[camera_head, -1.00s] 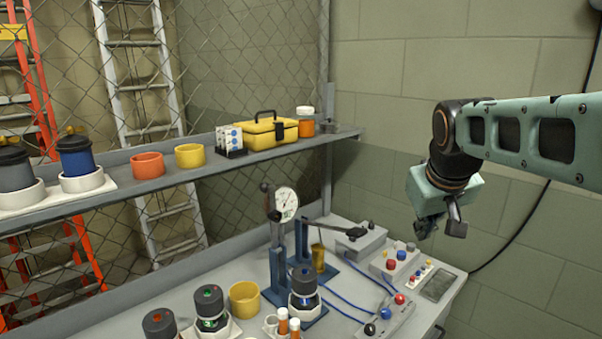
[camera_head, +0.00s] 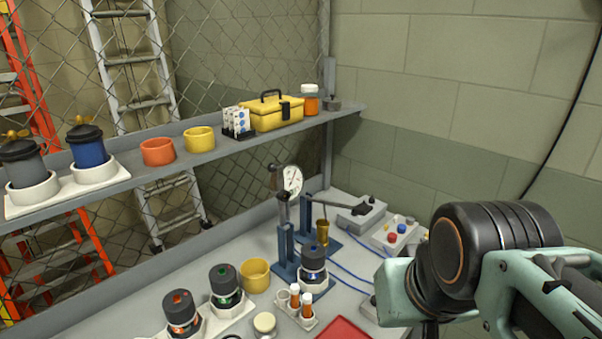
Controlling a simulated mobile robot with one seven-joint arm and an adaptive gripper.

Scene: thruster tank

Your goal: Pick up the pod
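Several dark cylindrical units could be the pod; I cannot tell which one is meant. On the bench stand one with a red top (camera_head: 181,312), one with a green top (camera_head: 225,284) and one with a blue top (camera_head: 314,262), each upright in a pale holder. On the shelf, a grey unit (camera_head: 24,168) and a blue unit (camera_head: 89,148) with small brass propellers sit in white ring bases. My gripper (camera_head: 430,330) is at the lower right, right of the bench units and apart from them. Its fingers are mostly hidden below the frame edge.
The shelf (camera_head: 208,164) also bears an orange cup (camera_head: 157,151), a yellow cup (camera_head: 199,139) and a yellow toolbox (camera_head: 269,113). A blue press with a dial (camera_head: 292,180), a vial rack (camera_head: 297,312), a red tray (camera_head: 343,330) and control boxes (camera_head: 390,235) crowd the bench.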

